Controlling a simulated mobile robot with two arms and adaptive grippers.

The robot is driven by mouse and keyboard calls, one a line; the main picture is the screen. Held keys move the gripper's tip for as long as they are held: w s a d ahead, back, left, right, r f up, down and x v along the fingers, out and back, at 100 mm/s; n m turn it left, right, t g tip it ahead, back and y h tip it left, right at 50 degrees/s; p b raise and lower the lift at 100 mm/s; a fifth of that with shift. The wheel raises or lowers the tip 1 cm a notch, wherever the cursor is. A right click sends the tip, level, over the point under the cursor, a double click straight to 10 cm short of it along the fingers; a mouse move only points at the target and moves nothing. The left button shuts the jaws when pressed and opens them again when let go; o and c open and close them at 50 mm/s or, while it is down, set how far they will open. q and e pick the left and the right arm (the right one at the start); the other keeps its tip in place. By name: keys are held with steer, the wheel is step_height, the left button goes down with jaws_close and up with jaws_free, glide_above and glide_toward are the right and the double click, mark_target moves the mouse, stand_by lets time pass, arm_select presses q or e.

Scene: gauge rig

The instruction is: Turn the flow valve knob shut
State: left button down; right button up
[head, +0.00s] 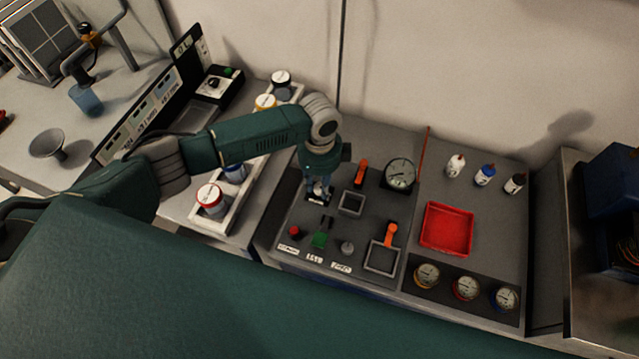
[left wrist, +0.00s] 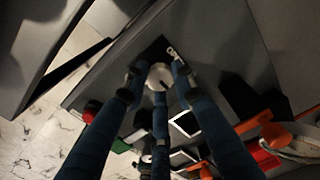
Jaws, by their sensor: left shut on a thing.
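The flow valve knob (left wrist: 160,76) is a round, pale grey knob with a dark pointer line, set on a dark plate. In the left wrist view it sits between the fingers of my left gripper (left wrist: 157,88), which are closed around its sides. In the head view my left gripper (head: 319,188) reaches down onto the back left of the grey panel (head: 290,222), and its fingers largely hide the knob. My right gripper is in neither view.
Close by stand an orange lever (head: 361,173), a round gauge (head: 400,174), a green lever (head: 321,236), a red button (head: 294,231) and a second orange lever (head: 390,235). A rack (head: 235,212) with jars lies left. A red tray (head: 447,230) lies right.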

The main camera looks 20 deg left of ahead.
mark_target(319, 188)
arm_select(q)
steer(key=c, duration=1.4)
jaws_free()
step_height(319, 188, up, 12)
